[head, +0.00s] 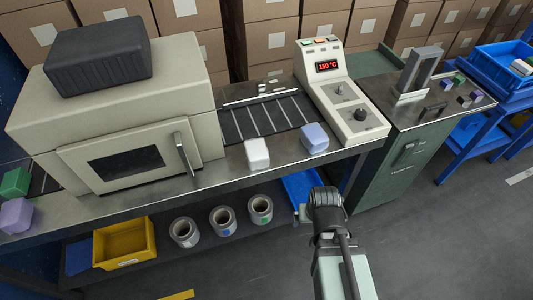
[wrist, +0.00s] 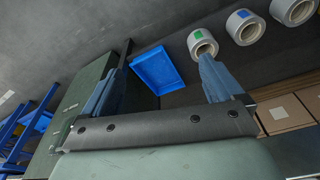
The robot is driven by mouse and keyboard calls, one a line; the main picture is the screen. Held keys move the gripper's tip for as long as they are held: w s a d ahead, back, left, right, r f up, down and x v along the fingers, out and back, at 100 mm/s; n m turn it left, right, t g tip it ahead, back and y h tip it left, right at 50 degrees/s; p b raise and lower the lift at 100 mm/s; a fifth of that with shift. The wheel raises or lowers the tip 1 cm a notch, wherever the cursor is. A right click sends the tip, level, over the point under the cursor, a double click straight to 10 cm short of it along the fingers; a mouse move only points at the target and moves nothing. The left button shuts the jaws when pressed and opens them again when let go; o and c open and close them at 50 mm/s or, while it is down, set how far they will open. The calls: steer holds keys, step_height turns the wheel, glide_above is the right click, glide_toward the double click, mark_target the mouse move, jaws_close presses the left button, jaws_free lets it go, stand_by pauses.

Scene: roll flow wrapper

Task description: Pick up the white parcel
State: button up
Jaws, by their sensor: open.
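The white parcel (head: 257,153) is a small rounded block on the front strip of the metal bench (head: 225,172), between the beige machine's door and a lavender parcel (head: 314,138). It does not show in the wrist view. My gripper (wrist: 160,85) is open in the wrist view, with its two blue-grey fingers wide apart and nothing between them. In the head view my arm is at the lower middle, in front of the bench and to the right of the white parcel, clearly apart from it. The fingers cannot be made out there.
The beige machine (head: 130,110) stands left, with a dark grey block (head: 98,55) on top. The control box (head: 342,95) stands right. Green (head: 15,182) and purple (head: 15,215) parcels sit far left. A blue tray (wrist: 158,70) and several rolls (wrist: 243,27) are below the bench.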

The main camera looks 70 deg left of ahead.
steer(key=s+a+r+n+y, duration=0.1)
steer(key=s+a+r+y, duration=0.1)
steer(key=s+a+r, duration=0.3)
steer(key=s+a+r+n+y, duration=0.1)
steer(key=s+a+r, duration=0.2)
steer(key=s+r, duration=0.35)
steer(key=y, duration=0.4)
glide_toward(256, 150)
steer(key=shift+n, duration=0.3)
steer(key=x, duration=1.2)
steer(key=shift+w+a+f, duration=0.1)
steer(key=shift+w+a, duration=0.05)
steer(key=c, duration=1.2)
